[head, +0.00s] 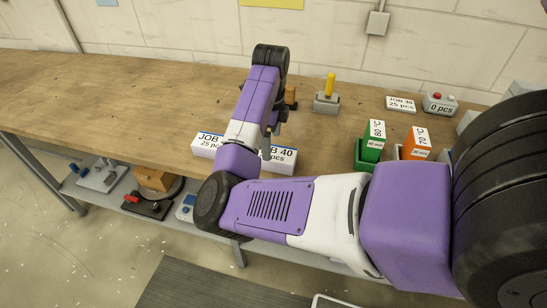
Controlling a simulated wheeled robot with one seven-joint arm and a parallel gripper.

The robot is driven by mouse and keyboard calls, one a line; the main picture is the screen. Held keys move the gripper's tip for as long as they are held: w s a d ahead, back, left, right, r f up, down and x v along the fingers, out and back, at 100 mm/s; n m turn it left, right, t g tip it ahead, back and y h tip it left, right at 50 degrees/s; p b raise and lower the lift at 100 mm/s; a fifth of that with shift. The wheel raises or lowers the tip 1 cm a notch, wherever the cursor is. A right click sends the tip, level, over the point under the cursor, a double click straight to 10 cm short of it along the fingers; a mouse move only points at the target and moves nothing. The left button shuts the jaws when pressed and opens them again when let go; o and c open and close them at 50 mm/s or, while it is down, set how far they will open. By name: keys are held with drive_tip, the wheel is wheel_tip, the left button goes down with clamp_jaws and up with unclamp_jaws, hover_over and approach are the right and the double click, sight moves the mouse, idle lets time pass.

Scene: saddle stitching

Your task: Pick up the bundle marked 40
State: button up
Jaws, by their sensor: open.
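The bundle marked 40 (284,160) is a white block with a printed label near the front edge of the bench. My arm hides its left part and the first letters of its label. My gripper (268,140) points down at this bundle, and one dark finger shows by its upper edge. The gripper is open; whether a finger touches the bundle cannot be told. A second white bundle (205,146), reading "JOB" and "25 pcs", lies to the left, its number hidden by my arm.
On the wooden bench (120,90), a yellow-handled tool (327,97) stands behind. A "JOB 30" card (400,104) and a counter reading "0 pcs" (440,104) lie at the back right. The left bench top is clear.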

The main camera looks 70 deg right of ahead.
sight(273, 152)
drive_tip(key=f, duration=0.2)
drive_tip(key=f+p, duration=0.1)
drive_tip(key=f, duration=0.3)
drive_tip(key=shift+s+d+f, duration=0.15)
drive_tip(key=shift+s+f, duration=0.1)
drive_tip(key=shift+f, duration=0.05)
clamp_jaws()
